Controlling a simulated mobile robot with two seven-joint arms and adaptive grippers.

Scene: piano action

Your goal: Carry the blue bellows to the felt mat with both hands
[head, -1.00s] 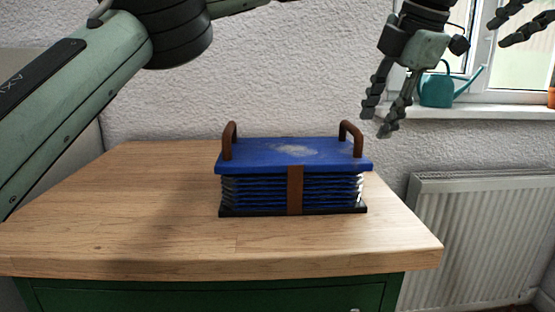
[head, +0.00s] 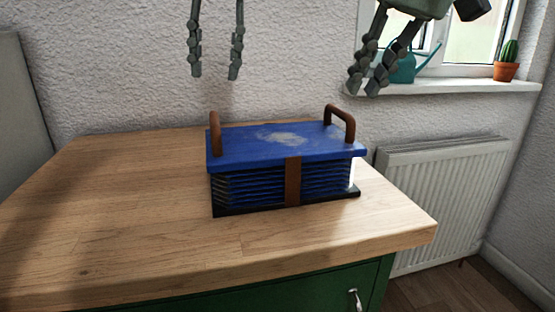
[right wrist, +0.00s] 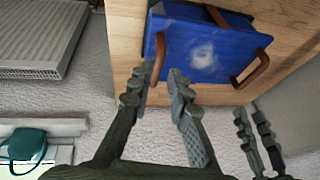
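The blue bellows (head: 285,147) stands on the wooden worktop, with a scuffed top, pleated sides and a brown strap (head: 292,181). It has a brown left handle (head: 215,134) and right handle (head: 341,121). My left gripper (head: 214,76) is open and empty above the left handle. My right gripper (head: 364,88) is open and empty, above and slightly right of the right handle. In the right wrist view, its fingers (right wrist: 157,76) are apart close to a handle (right wrist: 159,57) in the picture, not around it. No felt mat is in view.
The worktop (head: 110,215) is clear left of the bellows; its right edge is close by. A green cabinet (head: 250,292) is below, a radiator (head: 440,200) to the right. A teal watering can (head: 405,66) and a potted cactus (head: 507,62) stand on the windowsill.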

